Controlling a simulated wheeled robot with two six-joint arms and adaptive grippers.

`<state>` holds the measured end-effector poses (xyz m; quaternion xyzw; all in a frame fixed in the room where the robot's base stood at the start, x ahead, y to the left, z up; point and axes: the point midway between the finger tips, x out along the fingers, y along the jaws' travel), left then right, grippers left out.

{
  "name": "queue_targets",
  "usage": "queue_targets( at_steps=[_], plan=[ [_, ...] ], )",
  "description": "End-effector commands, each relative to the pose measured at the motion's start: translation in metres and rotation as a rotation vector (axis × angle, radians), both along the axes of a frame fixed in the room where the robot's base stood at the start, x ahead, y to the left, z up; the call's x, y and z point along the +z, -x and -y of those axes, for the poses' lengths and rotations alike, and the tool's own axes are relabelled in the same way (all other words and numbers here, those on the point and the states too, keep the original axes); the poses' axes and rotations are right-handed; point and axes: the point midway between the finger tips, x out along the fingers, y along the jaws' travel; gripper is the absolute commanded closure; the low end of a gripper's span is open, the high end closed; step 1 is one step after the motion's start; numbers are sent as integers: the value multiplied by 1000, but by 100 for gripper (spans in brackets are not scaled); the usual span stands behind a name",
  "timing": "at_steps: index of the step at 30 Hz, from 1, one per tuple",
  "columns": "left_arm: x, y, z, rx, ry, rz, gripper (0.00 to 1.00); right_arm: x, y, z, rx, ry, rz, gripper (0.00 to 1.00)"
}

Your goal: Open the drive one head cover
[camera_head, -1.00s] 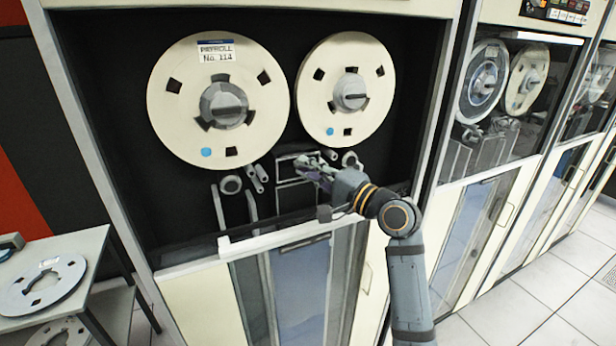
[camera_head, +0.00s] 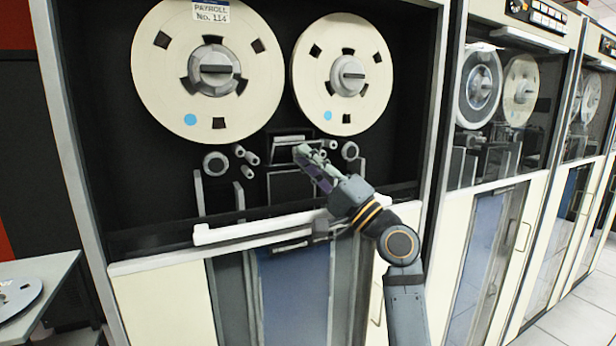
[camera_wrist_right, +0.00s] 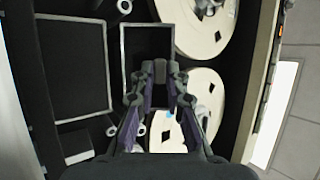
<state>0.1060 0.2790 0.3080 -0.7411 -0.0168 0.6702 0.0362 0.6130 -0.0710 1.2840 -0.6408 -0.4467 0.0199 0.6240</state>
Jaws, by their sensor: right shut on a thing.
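The drive one head cover (camera_head: 284,154) is a small dark panel with a pale rim, below and between the two reels of the near tape drive. In the right wrist view the cover (camera_wrist_right: 146,50) shows as a dark rectangle with a grey frame. My right gripper (camera_head: 303,153) reaches up from the lower right, its fingers shut at the cover's right part. In the right wrist view its fingertips (camera_wrist_right: 166,70) meet at the frame edge on the reel side. The fingers hide part of the cover, which looks slightly tilted. My left gripper is out of view.
Two cream reels, the left one labelled PAYROLL (camera_head: 160,85) and the right one (camera_head: 320,75), sit above the cover. Guide rollers (camera_head: 215,163) flank it. A white bar (camera_head: 255,232) crosses below. More drives (camera_head: 490,120) stand right; a table (camera_head: 40,270) is lower left.

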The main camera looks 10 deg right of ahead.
Motion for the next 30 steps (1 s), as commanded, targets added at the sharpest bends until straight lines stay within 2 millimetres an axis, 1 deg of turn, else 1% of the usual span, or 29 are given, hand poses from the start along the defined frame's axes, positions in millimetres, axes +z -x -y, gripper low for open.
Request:
queue_targets(
  at_steps=[2,12,13,18,26,30],
  plan=[
    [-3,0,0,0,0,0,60,-2,0,0,0,-1,4,100],
    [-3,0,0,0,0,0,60,0,0,0,0,-2,6,100],
    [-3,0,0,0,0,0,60,0,0,0,0,-2,6,86],
    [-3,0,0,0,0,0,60,0,0,0,0,-2,6,64],
    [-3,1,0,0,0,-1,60,0,0,0,0,-2,6,64],
    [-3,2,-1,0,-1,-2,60,-7,6,7,-2,-1,5,64]
  ],
)
